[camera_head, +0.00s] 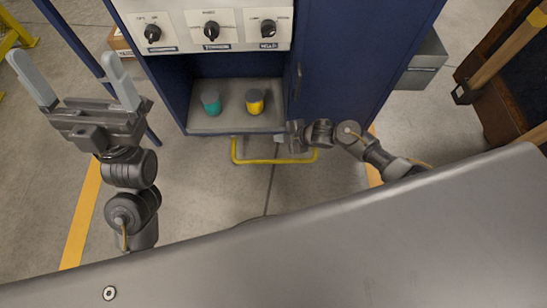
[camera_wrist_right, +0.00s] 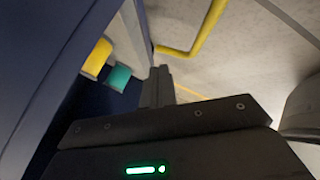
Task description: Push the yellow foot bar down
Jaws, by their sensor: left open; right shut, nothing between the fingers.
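The yellow foot bar (camera_head: 258,161) is a thin U-shaped tube low at the front of the blue cabinet, above the floor. It also shows at the top of the right wrist view (camera_wrist_right: 207,32). My right gripper (camera_head: 295,138) is over the right part of the bar in the head view; its fingers are hard to make out there. In the wrist view its dark fingers (camera_wrist_right: 159,72) are together and empty, with the bar beyond their tips. I cannot tell whether they touch it. My left gripper (camera_head: 64,60) is open and empty at the left, away from the bar.
The blue cabinet (camera_head: 345,60) has a panel with several black knobs (camera_head: 211,30) and an open bay holding a teal piece (camera_head: 211,102) and a yellow piece (camera_head: 255,103). A grey box (camera_head: 424,62) is on its right side. Floor left of the bar is clear.

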